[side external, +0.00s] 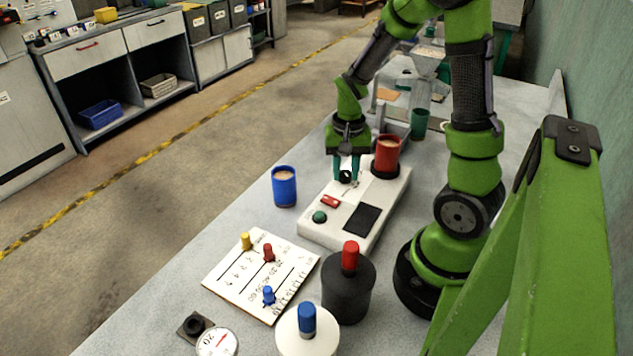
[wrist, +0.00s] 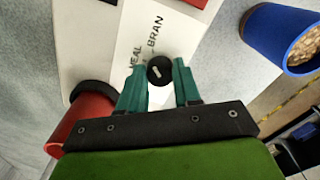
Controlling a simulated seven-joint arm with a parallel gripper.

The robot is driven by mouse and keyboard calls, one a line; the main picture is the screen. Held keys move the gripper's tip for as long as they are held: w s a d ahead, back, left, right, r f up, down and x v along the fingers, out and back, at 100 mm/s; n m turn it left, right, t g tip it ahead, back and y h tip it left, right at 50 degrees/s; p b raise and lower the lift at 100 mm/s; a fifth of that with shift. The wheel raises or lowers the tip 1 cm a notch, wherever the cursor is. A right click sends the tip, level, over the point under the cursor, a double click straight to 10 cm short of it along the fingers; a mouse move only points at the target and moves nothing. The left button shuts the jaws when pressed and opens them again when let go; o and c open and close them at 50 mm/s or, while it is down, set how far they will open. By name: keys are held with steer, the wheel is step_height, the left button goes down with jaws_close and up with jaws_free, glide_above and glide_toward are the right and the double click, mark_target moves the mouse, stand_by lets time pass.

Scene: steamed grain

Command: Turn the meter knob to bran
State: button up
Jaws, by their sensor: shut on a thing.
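The meter (side external: 330,227) is a long white box with a black panel, a red button and a green knob on top. The black meter knob (side external: 345,176) sits near its far end. In the wrist view the knob (wrist: 165,62) carries a short white mark, and the printed words MEAL and BRAN stand just beyond it. I cannot tell for sure which word the mark points to. My gripper (side external: 346,171) points down over the meter, its teal fingers shut on the sides of the knob; it also shows in the wrist view (wrist: 160,78).
A red cup (side external: 388,152) stands on the meter's far end, close beside my gripper. A blue cup (side external: 285,187) of grain stands left of the meter. A white board with pegs (side external: 255,283) and two knobbed weights, black (side external: 348,290) and white (side external: 300,338), lie nearer the camera.

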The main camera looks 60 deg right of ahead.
mark_target(344, 173)
steer(key=shift+r+m, duration=0.1)
steer(key=shift+m, duration=0.2)
steer(key=o, duration=1.1)
steer(key=shift+c, duration=0.2)
step_height(344, 173, up, 17)
steer(key=s+a+r+n+t+y, duration=0.1)
steer(key=a+n+t, duration=0.2)
steer(key=a, duration=0.5)
steer(key=s+a+r+n+t+y, duration=0.1)
steer(key=a+n+t, duration=0.3)
steer(key=a, duration=0.5)
steer(key=shift+s+n, duration=0.55)
steer(key=shift+n, duration=0.05)
